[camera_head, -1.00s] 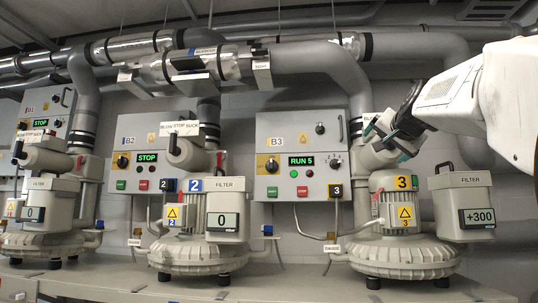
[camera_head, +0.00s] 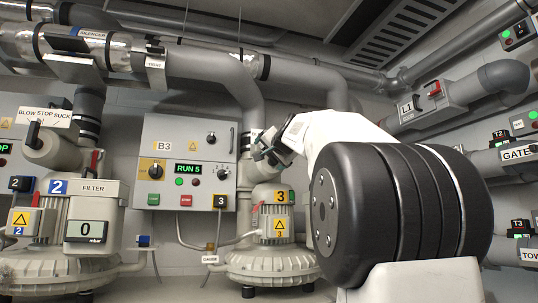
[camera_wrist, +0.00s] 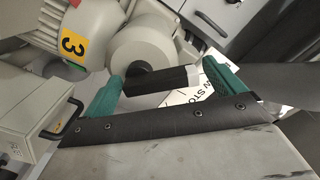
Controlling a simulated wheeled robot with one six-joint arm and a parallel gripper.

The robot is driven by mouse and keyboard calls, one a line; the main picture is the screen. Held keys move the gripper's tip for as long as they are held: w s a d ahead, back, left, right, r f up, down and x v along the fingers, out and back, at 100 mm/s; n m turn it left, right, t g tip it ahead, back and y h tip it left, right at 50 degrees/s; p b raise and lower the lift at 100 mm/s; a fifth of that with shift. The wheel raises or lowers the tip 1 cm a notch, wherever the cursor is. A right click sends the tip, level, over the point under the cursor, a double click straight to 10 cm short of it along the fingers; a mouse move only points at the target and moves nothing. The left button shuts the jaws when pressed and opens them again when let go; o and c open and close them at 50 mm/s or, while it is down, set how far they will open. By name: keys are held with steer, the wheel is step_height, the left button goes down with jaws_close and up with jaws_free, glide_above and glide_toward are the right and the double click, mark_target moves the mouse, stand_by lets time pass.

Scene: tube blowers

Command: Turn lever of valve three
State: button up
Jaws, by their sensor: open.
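Blower three (camera_head: 272,262) stands at the back in the head view, with a yellow 3 label that also shows on its motor (camera_wrist: 72,44) in the wrist view. The valve three body (camera_wrist: 142,45) is a pale round housing. Its black lever (camera_wrist: 160,80) with a bright end lies between the green fingers of my gripper (camera_wrist: 165,70). The fingers are apart, one on each side of the lever; I cannot tell if either touches it. The white position plate (camera_wrist: 188,97) is partly hidden behind lever and finger. In the head view my gripper (camera_head: 268,150) covers most of the valve.
The B3 panel (camera_head: 188,160) reads RUN 5, left of the blower. Blower two's filter box (camera_head: 92,208) reads 0. A grey filter box (camera_wrist: 28,115) is close to my gripper in the wrist view. Pipes run overhead; the L1 box (camera_head: 425,98) is on the right wall.

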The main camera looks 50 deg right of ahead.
steer(key=c, duration=0.9)
steer(key=shift+r, duration=0.1)
steer(key=m, duration=0.4)
steer(key=shift+s+d+r+m, duration=0.3)
steer(key=shift+d+r, duration=0.05)
steer(key=shift+s+d+r+m, duration=0.1)
steer(key=shift+s+d+m, duration=0.1)
steer(key=shift+m, duration=0.8)
steer(key=shift+s+d+m, duration=0.1)
steer(key=shift+d+m, duration=0.05)
steer(key=shift+m, duration=0.85)
steer(key=o, duration=0.9)
